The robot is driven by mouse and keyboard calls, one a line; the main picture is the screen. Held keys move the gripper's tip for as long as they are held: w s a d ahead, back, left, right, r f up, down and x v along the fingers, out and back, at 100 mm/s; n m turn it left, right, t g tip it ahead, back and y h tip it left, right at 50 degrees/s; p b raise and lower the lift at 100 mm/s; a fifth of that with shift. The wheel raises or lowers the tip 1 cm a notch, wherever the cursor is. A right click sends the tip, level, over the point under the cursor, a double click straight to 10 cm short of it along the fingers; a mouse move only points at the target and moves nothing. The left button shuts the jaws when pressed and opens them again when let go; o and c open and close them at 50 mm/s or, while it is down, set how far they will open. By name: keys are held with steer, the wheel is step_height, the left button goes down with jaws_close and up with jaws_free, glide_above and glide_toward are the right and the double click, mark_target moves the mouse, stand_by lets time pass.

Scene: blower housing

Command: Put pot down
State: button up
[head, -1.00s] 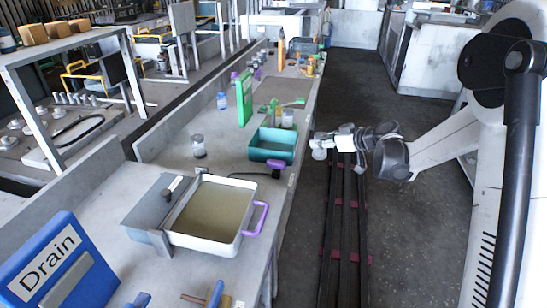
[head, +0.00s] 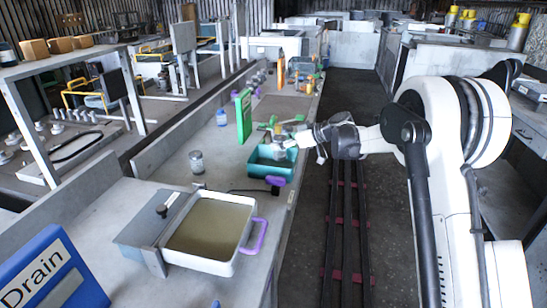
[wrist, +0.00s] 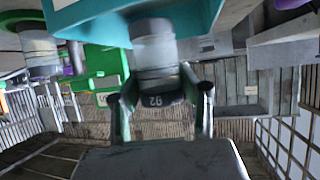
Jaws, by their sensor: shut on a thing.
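My gripper (wrist: 162,98) is shut on a pot (wrist: 154,52), a small grey, clear-looking jar. In the wrist view the pot sits between the two dark fingers, with a dark part bearing marks like "92" close to the fingers. In the head view my gripper (head: 306,139) is over the far right side of a teal tray (head: 259,172), above the bench edge. The pot is small and partly hidden there. The teal tray also shows at the top of the wrist view (wrist: 120,24). I cannot tell whether the pot touches anything below.
A lidded jar (head: 196,162) stands on the bench left of the tray. A white basin of murky liquid (head: 210,228) with a purple handle is nearer. A green board (head: 243,120) stands behind. A blue "Drain" sign (head: 55,272) is front left. Bare bench lies around the jar.

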mark_target(274, 153)
steer(key=f, duration=0.2)
steer(key=a+f, duration=0.1)
steer(key=w+a+f+b, duration=0.1)
steer(key=f, duration=0.1)
steer(key=shift+a+f, duration=0.2)
steer(key=shift+f, duration=0.15)
steer(key=shift+r, duration=0.1)
steer(key=o, duration=1.4)
steer(key=shift+c, duration=0.2)
steer(key=shift+d, duration=0.15)
steer(key=p+v, duration=0.1)
steer(key=v, duration=1)
steer(key=shift+s+d+r, duration=0.2)
steer(key=shift+d, duration=0.05)
